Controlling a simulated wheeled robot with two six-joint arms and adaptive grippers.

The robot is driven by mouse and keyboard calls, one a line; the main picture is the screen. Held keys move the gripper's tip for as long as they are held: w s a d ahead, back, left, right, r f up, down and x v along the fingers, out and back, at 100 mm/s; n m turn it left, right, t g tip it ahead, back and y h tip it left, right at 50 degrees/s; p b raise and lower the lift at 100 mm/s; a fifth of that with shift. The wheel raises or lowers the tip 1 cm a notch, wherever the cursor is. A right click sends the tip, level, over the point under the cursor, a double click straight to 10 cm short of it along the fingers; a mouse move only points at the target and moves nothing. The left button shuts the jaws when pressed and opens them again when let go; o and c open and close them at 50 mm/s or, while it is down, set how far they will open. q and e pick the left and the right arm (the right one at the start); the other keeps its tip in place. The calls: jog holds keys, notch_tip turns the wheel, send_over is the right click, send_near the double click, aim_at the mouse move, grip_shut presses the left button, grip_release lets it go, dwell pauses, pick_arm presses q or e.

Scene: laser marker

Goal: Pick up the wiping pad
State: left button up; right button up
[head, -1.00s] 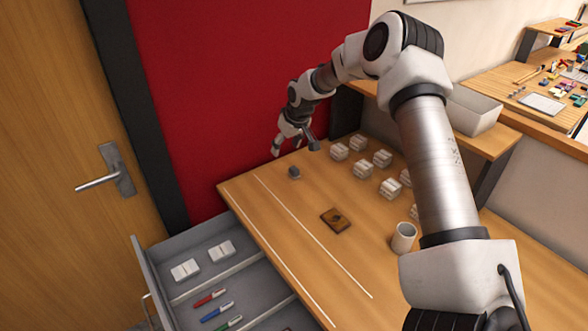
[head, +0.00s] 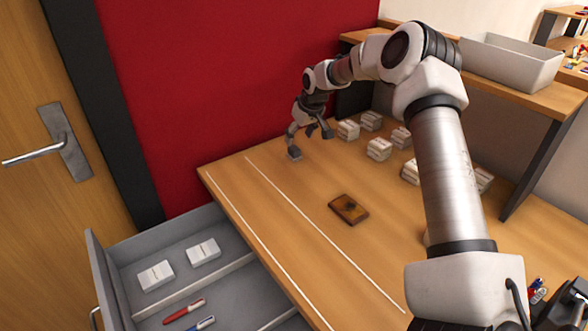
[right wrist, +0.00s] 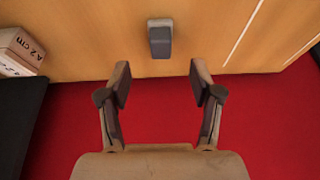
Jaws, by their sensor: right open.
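The wiping pad (head: 294,153) is a small dark grey block on the wooden table near its far left corner. In the right wrist view the pad (right wrist: 160,38) stands out beyond the fingertips, roughly centred between them. My right gripper (head: 309,135) is open and empty, just above and beside the pad in the head view. Its two spread fingers also show in the right wrist view (right wrist: 160,82), with a gap between them and the pad. My left gripper is not in view.
Several white block stacks (head: 379,149) stand right of the gripper. A brown plaque (head: 348,209) lies mid-table. An open grey drawer (head: 125,252) holds white blocks and markers. A red wall (head: 230,80) rises behind the table. A grey bin (head: 510,62) sits on the shelf.

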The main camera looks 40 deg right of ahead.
aim_at(294, 148)
jog(key=shift+w+a+f, duration=0.15)
jog(key=shift+w+f, duration=0.05)
jog(key=shift+f, duration=0.45)
jog(key=p+x, duration=0.1)
jog(key=x, duration=0.5)
jog(key=shift+w, duration=0.15)
jog(key=shift+r, duration=0.15)
jog(key=shift+c, duration=0.6)
jog(key=c, duration=1.1)
